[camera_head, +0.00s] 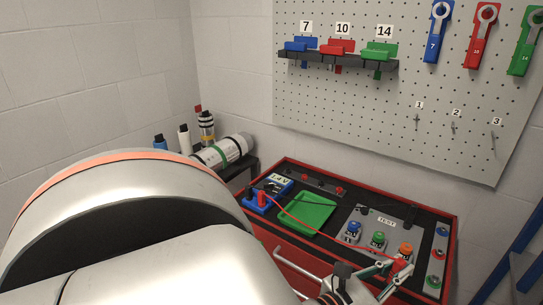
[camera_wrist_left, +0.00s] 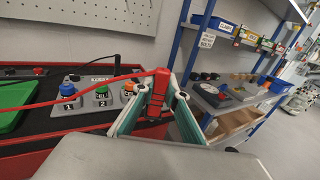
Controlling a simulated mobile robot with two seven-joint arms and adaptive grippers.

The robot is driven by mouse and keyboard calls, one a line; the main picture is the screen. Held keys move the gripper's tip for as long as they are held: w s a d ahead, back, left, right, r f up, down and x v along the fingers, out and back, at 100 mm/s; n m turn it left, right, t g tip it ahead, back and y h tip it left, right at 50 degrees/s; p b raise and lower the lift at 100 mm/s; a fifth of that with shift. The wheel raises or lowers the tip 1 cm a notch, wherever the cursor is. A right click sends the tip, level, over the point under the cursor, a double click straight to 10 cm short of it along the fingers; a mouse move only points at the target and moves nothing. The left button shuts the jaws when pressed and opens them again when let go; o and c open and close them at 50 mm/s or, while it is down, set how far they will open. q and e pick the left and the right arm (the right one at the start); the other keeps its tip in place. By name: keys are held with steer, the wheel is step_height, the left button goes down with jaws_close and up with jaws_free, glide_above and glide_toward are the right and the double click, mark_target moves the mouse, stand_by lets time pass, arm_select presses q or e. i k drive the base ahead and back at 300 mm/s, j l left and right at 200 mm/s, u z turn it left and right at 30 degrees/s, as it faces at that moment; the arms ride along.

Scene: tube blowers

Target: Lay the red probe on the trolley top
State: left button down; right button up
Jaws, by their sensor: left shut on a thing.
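The red probe (camera_wrist_left: 159,92) stands between the fingers of my left gripper (camera_wrist_left: 161,93), which is shut on it. The head view shows the probe (camera_head: 401,267) and the left gripper (camera_head: 388,273) at the front right part of the trolley, near the orange-topped knob. A red lead runs from the probe to the blue meter (camera_head: 272,190). The trolley top (camera_head: 341,200) is dark with a red rim. I cannot tell whether the probe touches anything below. My right gripper is not in view.
A green tray (camera_head: 305,213) lies mid-trolley. A grey test panel (camera_head: 355,216) carries blue, green and orange knobs close to the gripper. A black lead crosses behind it. A strip with several terminals (camera_head: 437,256) lies at the right edge. A pegboard (camera_head: 400,110) hangs behind.

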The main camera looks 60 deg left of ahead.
mark_target(283, 206)
steer(key=k+l+u, duration=0.1)
steer(key=u, duration=1.75)
